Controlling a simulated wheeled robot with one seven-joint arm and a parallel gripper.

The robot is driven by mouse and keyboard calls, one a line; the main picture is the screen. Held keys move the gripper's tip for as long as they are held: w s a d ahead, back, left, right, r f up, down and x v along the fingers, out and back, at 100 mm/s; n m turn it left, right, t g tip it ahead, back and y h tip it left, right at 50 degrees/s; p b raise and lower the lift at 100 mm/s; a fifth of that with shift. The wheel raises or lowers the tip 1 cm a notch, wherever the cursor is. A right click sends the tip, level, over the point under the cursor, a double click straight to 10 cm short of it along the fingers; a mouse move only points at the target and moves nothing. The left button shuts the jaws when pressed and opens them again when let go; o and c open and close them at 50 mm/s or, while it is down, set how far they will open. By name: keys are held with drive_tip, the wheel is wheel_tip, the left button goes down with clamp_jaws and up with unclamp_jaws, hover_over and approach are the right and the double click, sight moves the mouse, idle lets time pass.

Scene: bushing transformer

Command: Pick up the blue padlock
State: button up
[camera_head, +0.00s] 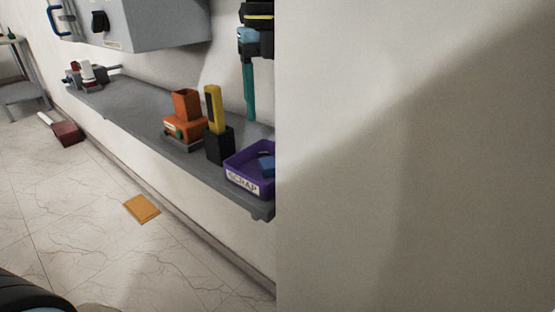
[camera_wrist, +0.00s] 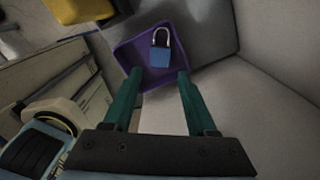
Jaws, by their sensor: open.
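The blue padlock (camera_wrist: 160,55) lies in a purple bin (camera_wrist: 127,50), its silver shackle toward the top of the wrist view. In the head view the padlock (camera_head: 267,164) is partly cut off by the wall corner, inside the purple bin (camera_head: 243,184) labelled SCRAP. My gripper (camera_wrist: 155,74) has two green fingers, spread apart and empty. Its fingertips are over the near part of the bin in the wrist view, on either side of the padlock's lower end. In the head view the green fingers (camera_head: 250,92) point down above the shelf and the bin.
The bin stands at the right end of a grey wall shelf (camera_head: 130,115). Left of it are a yellow and black item (camera_head: 214,110) and an orange device (camera_head: 184,125). A grey cabinet (camera_head: 160,25) hangs above. A wall corner (camera_head: 400,170) fills the right half.

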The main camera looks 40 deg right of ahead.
sight(268, 158)
drive_tip(key=f, duration=1)
drive_tip(key=shift+w+f, duration=0.2)
drive_tip(key=shift+f, duration=0.15)
clamp_jaws()
